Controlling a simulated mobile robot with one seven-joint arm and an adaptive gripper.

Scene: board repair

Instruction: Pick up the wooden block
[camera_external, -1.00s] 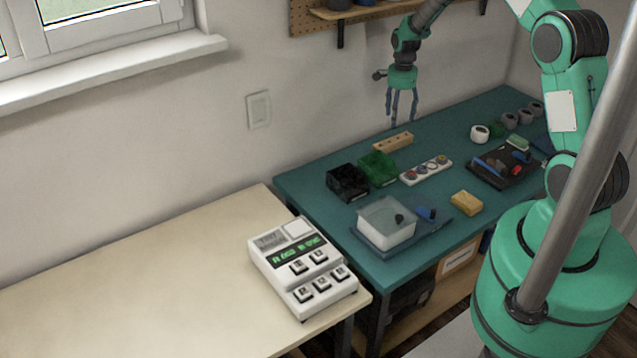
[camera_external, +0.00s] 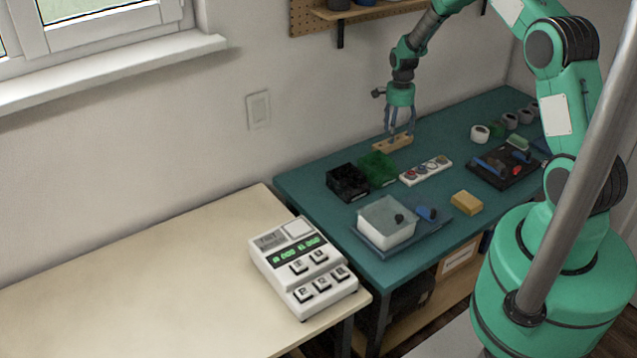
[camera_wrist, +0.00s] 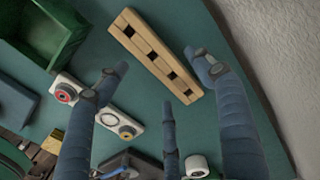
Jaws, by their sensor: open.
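The wooden block (camera_external: 392,143) is a long, pale bar with dark square holes along its top. It lies on the teal table near the wall, behind the green bin. In the wrist view the block (camera_wrist: 155,55) lies slanted, below and beyond the fingers. My gripper (camera_external: 398,132) is right above the block in the external view, pointing down. In the wrist view its blue fingers (camera_wrist: 160,85) are spread, with nothing between them held. Whether any finger touches the block cannot be told.
A green bin (camera_external: 378,168) and a black bin (camera_external: 347,183) stand just in front of the block. A white socket strip (camera_external: 425,170) lies to the right. A lidded clear box (camera_external: 386,222), a yellow sponge (camera_external: 467,202) and a tool tray (camera_external: 503,168) are nearer. The wall is close behind.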

